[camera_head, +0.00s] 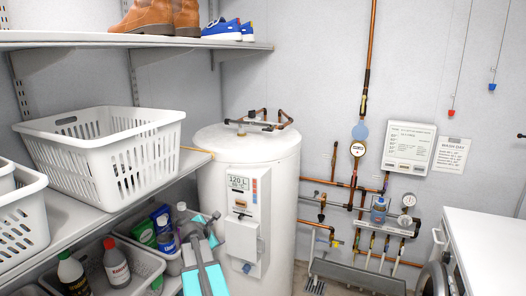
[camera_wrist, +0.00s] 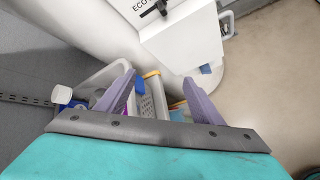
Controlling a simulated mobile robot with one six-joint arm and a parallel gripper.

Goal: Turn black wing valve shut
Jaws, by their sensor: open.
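My gripper (camera_head: 207,222) is in front of the white water heater (camera_head: 215,160) in the head view, near its lower left. In the wrist view the two grey-purple fingers of my gripper (camera_wrist: 159,78) are spread apart with nothing held between them. A small dark handle (camera_wrist: 150,8) shows on the heater's white control box, above and apart from the fingers. Among the copper pipes on the wall, a dark fitting (camera_head: 321,217) might be the black wing valve; it is too small to be sure. Another dark handle (camera_head: 251,114) sits on the pipes atop the heater.
A shelf with a white laundry basket (camera_head: 100,150) runs along the left. Below it, a grey crate (camera_head: 150,262) holds several bottles and packets beside my gripper. A white washing machine (camera_head: 490,245) stands at right. A grey trough (camera_head: 355,275) lies below the wall pipes.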

